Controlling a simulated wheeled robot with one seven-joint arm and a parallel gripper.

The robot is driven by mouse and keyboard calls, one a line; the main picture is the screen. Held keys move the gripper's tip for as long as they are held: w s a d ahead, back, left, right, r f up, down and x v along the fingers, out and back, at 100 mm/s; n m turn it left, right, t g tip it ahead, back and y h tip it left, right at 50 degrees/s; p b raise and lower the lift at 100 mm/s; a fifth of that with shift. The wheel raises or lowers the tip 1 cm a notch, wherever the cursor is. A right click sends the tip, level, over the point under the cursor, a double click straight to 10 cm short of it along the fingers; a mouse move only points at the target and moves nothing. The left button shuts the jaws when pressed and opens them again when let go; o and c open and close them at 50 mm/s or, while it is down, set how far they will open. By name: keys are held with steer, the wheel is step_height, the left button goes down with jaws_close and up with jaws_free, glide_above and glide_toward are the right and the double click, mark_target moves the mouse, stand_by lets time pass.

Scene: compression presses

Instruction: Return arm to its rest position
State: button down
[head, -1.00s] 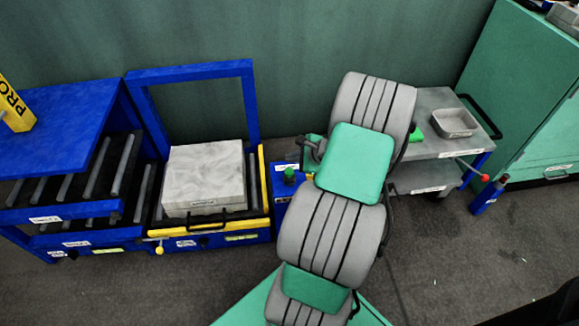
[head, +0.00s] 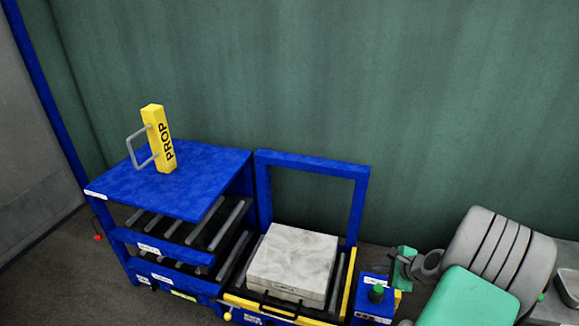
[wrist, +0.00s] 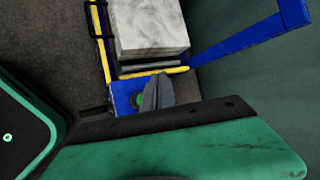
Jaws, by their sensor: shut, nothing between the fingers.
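My arm (head: 495,255), grey with green panels, is folded at the lower right of the head view. My gripper shows in the wrist view, where its grey fingers (wrist: 157,94) are shut with nothing between them. They appear in front of the blue control box (wrist: 122,92) with a green button; I cannot tell the gap. In the head view, the wrist end of my arm (head: 404,266) is just right of and above that box (head: 375,300). The fingertips are not clear there.
A blue press frame (head: 362,195) stands behind a pale marbled block (head: 292,255) on a yellow-edged roller bed. Left is a blue roller rack (head: 185,178) with a yellow PROP bar (head: 158,138) upright on top.

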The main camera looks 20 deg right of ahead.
steer(key=a+r+n+g+p, duration=0.2)
steer(key=a+r+n+p, duration=0.6)
steer(key=r, duration=0.5)
steer(key=a+r+n+g+p, duration=0.2)
steer(key=a+r+n+p, duration=0.35)
steer(key=a+r, duration=0.65)
steer(key=s+a+r+n+p, duration=0.4)
steer(key=s+r+n, duration=0.1)
steer(key=r, duration=0.3)
steer(key=s+a+r+n+g+h+p, duration=0.1)
steer(key=s+a+r+n+p, duration=0.4)
steer(key=r, duration=0.3)
steer(key=shift+s+r, duration=0.2)
steer(key=shift+s, duration=0.1)
